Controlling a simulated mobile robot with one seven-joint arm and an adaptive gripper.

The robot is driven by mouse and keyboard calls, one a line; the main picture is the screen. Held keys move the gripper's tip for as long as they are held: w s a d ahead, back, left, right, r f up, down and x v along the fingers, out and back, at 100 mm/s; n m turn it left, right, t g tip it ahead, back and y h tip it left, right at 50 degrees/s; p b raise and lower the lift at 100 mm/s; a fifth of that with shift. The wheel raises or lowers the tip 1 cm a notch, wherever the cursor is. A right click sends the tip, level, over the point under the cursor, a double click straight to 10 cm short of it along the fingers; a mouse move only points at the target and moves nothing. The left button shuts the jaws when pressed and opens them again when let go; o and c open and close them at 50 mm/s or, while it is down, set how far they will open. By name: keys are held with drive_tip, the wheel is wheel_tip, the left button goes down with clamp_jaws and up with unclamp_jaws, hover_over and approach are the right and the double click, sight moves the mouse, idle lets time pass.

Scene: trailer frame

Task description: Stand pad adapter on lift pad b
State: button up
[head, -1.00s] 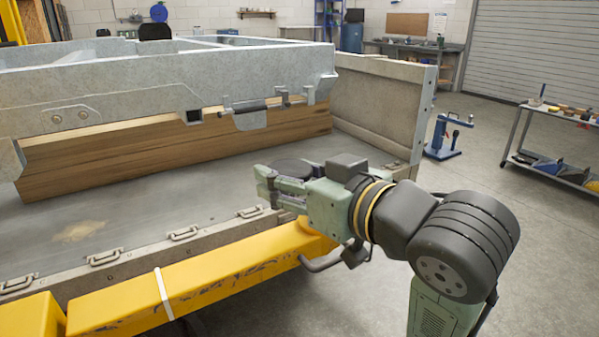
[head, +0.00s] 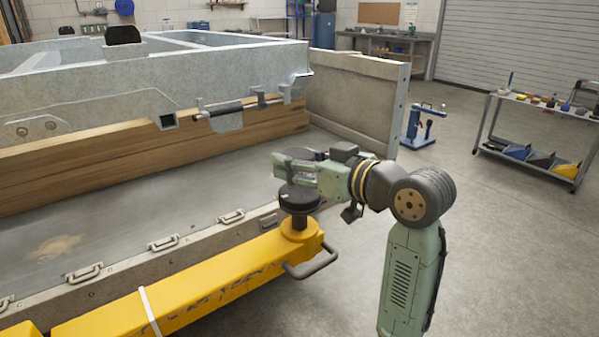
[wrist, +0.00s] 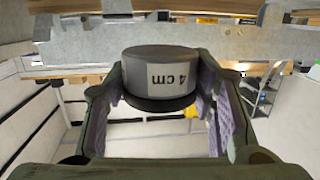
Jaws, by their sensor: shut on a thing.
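The pad adapter (wrist: 160,72) is a short grey cylinder with a dark base and a pale "4 cm" label, upside down in the wrist view. It sits between the two fingers of my gripper (wrist: 160,118), which is shut on it. In the head view my gripper (head: 296,166) holds the adapter above a round black lift pad (head: 299,197). The adapter is mostly hidden there by the fingers. The pad tops a yellow post at the end of the yellow lift arm (head: 215,275). I cannot tell whether adapter and pad touch. No letter shows on the pad.
A grey trailer frame (head: 225,70) rests on wooden beams (head: 90,168) behind the gripper. A grey bed edge with metal handles (head: 165,243) runs alongside the lift arm. A tool cart (head: 540,104) stands far right. The floor to the right is open.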

sight(300, 191)
drive_tip(key=shift+w+d, duration=0.1)
drive_tip(key=shift+w, duration=0.1)
drive_tip(key=shift+f, duration=1.7)
drive_tip(key=shift+f, duration=0.35)
drive_tip(key=o, duration=1.5)
drive_tip(key=shift+c, duration=0.2)
drive_tip(key=shift+r, duration=0.1)
drive_tip(key=shift+r, duration=0.2)
drive_tip(key=b+v, duration=0.1)
drive_tip(key=v, duration=1.1)
drive_tip(key=shift+b, duration=0.4)
drive_tip(key=shift+f, duration=0.1)
